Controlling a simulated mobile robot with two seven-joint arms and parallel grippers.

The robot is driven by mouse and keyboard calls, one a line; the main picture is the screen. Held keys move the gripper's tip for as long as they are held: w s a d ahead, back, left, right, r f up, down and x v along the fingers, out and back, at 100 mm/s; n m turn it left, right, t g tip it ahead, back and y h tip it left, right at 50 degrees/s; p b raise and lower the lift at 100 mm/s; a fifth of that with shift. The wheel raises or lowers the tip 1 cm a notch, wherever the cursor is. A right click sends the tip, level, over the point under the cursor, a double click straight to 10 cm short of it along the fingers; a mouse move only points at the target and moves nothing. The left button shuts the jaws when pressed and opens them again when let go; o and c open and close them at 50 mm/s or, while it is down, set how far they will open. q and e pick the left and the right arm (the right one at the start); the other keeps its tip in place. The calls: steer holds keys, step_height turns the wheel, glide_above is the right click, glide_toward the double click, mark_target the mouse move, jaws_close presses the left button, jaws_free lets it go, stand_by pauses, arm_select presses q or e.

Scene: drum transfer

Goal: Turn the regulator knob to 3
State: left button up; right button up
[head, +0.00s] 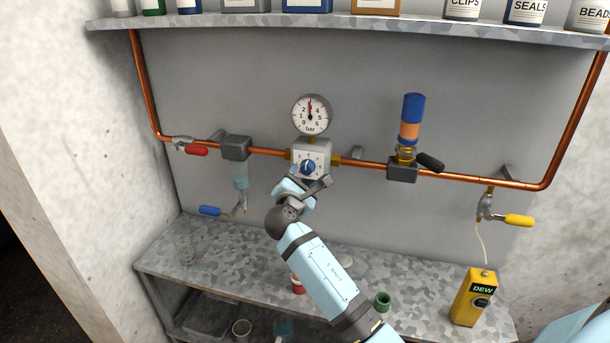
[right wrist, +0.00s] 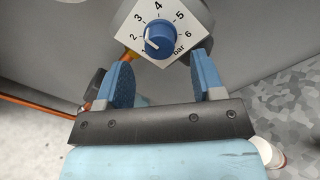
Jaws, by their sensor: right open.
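The regulator knob (head: 308,167) is blue, on a white dial plate on the grey regulator body (head: 325,147). In the right wrist view the knob (right wrist: 159,40) has a white mark pointing lower left, near 1 and 2 on the printed scale of 1 to 6 bar. My right gripper (head: 304,185) is just below and in front of the knob. In its wrist view the gripper (right wrist: 163,72) is open and empty, its blue fingers pointing at the dial. The knob lies beyond the fingertips, between their lines, and looks untouched. My left gripper is not in view.
A round gauge (head: 311,115) above the regulator has its needle near 3. Copper pipe (head: 365,163) runs both sides, with a blue-orange cylinder valve (head: 411,120) to the right and a red-handled valve (head: 190,150) left. A yellow DEW meter (head: 473,298) stands on the bench below.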

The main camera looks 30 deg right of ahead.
steer(key=b+v, duration=0.1)
steer(key=v, duration=0.8)
steer(key=shift+s+a, duration=0.25)
steer(key=shift+a, duration=0.1)
steer(key=s+a+f+m+y+p, duration=0.25)
steer(key=s+f+y, duration=0.2)
steer(key=f, duration=0.35)
steer(key=s+a+f+m+y+p, duration=0.1)
steer(key=s+a+f+y, duration=0.2)
steer(key=f+y, duration=0.35)
steer(key=s+a+f+m+y+p, duration=0.1)
steer(key=s+a+f+m+y, duration=0.1)
steer(key=s, duration=0.5)
steer(key=s+a+f+m+g+y, duration=0.1)
steer(key=s+a+f+m+y, duration=0.1)
steer(key=s+f+m, duration=0.3)
steer(key=s+a+f+m+y+p, duration=0.1)
steer(key=s+a+f+m, duration=0.2)
steer(key=s, duration=0.6)
steer(key=shift+a+f+m+y+p, duration=0.35)
steer(key=shift+a+m+y, duration=0.05)
steer(key=shift+m, duration=0.75)
